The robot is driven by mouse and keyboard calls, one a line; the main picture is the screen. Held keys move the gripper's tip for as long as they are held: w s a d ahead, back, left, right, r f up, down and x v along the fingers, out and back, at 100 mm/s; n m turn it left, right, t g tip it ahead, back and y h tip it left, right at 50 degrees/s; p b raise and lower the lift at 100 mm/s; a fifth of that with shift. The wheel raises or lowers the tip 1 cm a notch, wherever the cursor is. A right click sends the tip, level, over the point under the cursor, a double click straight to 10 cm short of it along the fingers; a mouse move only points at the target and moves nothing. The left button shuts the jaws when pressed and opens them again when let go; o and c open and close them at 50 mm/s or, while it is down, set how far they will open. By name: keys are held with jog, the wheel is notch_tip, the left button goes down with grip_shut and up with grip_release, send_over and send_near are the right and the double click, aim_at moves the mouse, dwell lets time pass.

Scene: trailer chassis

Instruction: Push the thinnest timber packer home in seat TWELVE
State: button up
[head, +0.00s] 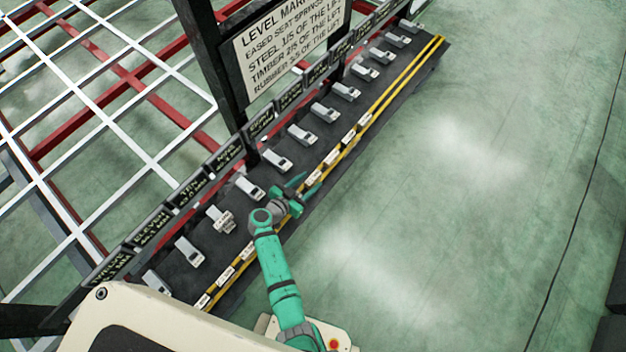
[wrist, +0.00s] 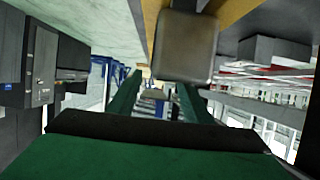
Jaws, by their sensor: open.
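The sign for seat TWELVE (head: 108,268) stands at the near left end of the dark rail. A light grey seat block (head: 155,282) lies beside it, partly cut off by my pale body. No timber packer can be told apart, and none can be picked out as thinnest. My gripper (head: 307,188) is open at the rail's front edge, near the middle of the row and well up-right of seat TWELVE. In the wrist view its two green fingers (wrist: 158,92) are apart, with nothing clearly held. A blurred grey-brown block (wrist: 187,45) is close to the camera.
Several grey seat blocks with dark name signs line the rail (head: 225,275). One block (head: 220,218) looks stacked or doubled. Small white labels run along the yellow stripes. A level marks board (head: 290,45) rises behind the row. The green floor (head: 450,200) at right is clear.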

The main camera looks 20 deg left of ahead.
aim_at(313, 177)
jog(key=shift+x, duration=1.7)
jog(key=shift+a+r, duration=0.1)
jog(key=c, duration=1.1)
jog(key=shift+c, duration=0.2)
jog(key=shift+r, duration=0.1)
